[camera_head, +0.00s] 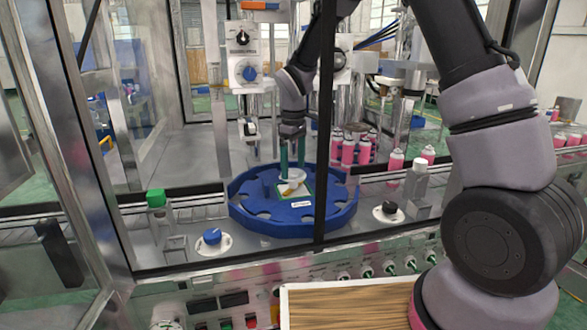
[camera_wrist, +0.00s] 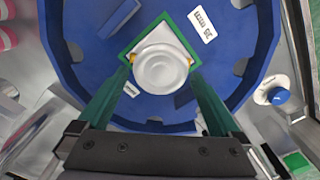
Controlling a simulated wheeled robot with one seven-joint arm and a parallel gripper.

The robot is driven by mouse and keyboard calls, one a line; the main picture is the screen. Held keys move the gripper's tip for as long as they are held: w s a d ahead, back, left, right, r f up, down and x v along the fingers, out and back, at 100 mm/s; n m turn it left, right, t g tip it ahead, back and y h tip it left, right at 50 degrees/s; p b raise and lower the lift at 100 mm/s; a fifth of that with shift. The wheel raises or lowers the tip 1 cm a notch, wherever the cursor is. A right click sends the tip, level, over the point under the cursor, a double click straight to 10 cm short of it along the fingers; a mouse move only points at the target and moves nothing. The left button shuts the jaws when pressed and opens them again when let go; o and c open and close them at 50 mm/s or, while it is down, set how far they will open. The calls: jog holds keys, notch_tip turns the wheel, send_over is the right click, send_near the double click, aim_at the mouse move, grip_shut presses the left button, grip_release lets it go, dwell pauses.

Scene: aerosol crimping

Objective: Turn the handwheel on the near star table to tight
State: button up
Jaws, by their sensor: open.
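The near star table is a round blue plate with notches along its rim (camera_head: 250,222); it fills much of the wrist view (camera_wrist: 75,80). At its centre a pale, round handwheel (camera_head: 293,188) sits on a green-edged square plate. The wrist view shows the handwheel from above (camera_wrist: 162,68), with small yellow parts at its left and right. My gripper (camera_head: 292,165) points down over it with its green fingers apart. In the wrist view the fingertips (camera_wrist: 160,76) lie on either side of the handwheel. I cannot tell whether they touch it, and no tight mark is readable.
A dark upright frame post (camera_head: 325,120) stands just right of the handwheel. Pink cans (camera_head: 348,152) stand behind right. A blue knob (camera_head: 212,236) and a black knob (camera_head: 388,210) flank the table in front. A green-capped item (camera_head: 156,198) stands left.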

jog(key=shift+f, duration=0.65)
jog(key=c, duration=1)
jog(key=m, duration=0.4)
jog(key=shift+m, duration=0.3)
jog(key=m, duration=0.4)
jog(key=shift+m, duration=0.3)
